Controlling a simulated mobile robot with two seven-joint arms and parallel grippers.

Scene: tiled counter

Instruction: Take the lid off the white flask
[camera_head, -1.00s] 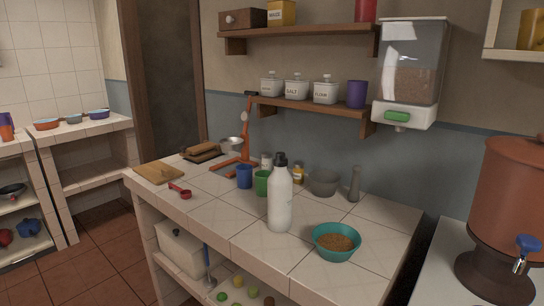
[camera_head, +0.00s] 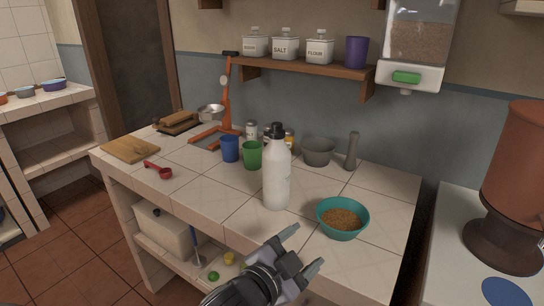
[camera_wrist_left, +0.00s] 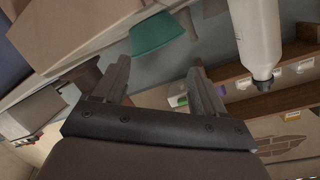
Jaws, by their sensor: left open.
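The white flask (camera_head: 276,180) stands upright on the tiled counter, with its black lid (camera_head: 277,131) on top. My left gripper (camera_head: 306,248) is open and empty, in front of the flask and lower than its lid, near the counter's front edge. It is apart from the flask. In the left wrist view the open fingers (camera_wrist_left: 160,78) have nothing between them. The flask (camera_wrist_left: 256,35) shows there upside down at the upper right, with its lid (camera_wrist_left: 263,82) pointing down. My right gripper is not in view.
A teal bowl of grain (camera_head: 342,218) stands right of the flask, close to my left gripper. A green cup (camera_head: 252,155), a blue cup (camera_head: 230,149) and a grey bowl (camera_head: 318,151) stand behind. A shelf (camera_head: 305,77) with jars hangs above.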

